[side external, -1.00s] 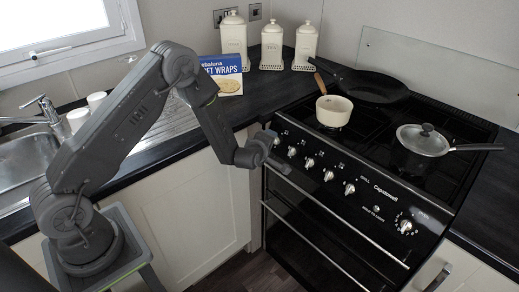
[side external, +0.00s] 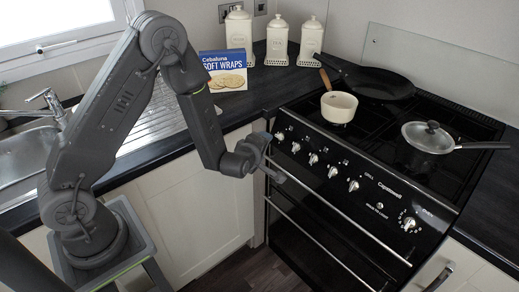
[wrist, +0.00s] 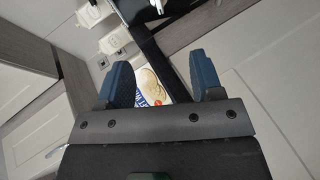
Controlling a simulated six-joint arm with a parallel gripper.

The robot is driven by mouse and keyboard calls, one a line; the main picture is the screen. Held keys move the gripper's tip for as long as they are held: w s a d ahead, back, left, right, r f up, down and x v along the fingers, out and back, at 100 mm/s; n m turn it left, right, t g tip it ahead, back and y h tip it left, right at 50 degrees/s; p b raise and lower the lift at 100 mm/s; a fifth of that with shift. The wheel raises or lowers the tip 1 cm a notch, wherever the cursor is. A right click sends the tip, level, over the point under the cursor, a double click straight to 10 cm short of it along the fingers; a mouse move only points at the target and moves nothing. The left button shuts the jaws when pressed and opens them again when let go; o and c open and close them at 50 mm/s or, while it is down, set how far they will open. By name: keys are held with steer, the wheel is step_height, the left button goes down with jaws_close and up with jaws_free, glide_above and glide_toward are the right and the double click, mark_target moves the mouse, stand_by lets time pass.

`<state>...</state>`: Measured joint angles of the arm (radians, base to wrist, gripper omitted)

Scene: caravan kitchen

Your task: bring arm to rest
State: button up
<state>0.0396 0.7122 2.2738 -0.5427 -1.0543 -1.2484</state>
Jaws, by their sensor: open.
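My gripper (side external: 272,164) is in front of the cooker's left front corner, below the worktop level, in the side external view. It looks empty and touches nothing that I can make out. In the wrist view, the two blue fingers (wrist: 160,76) stand wide apart with nothing held between them. The forearm hangs down from a raised elbow.
The black cooker (side external: 340,212) has a front handrail close to my gripper. A cream saucepan (side external: 339,108), a black frying pan (side external: 379,84) and a lidded pan (side external: 427,138) stand on its hob. A wraps box (side external: 222,70) and three canisters (side external: 278,42) stand behind. The sink (side external: 25,158) is left.

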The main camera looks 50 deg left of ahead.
steer(key=s+d+r+m+g+h, duration=0.1)
steer(key=s+d+r+m+h, duration=0.3)
steer(key=r, duration=0.4)
steer(key=s+d+r+m+g+h, duration=0.1)
steer(key=s+d+r+m+h, duration=0.15)
steer(key=r+m, duration=0.45)
steer(key=s+r+m+g, duration=0.2)
steer(key=s+r+m, duration=0.1)
steer(key=s, duration=0.7)
steer(key=s+r+m+g, duration=0.2)
steer(key=s+r+m, duration=0.2)
steer(key=s, duration=0.6)
steer(key=m, duration=0.2)
steer(key=shift+s+m+g, duration=0.3)
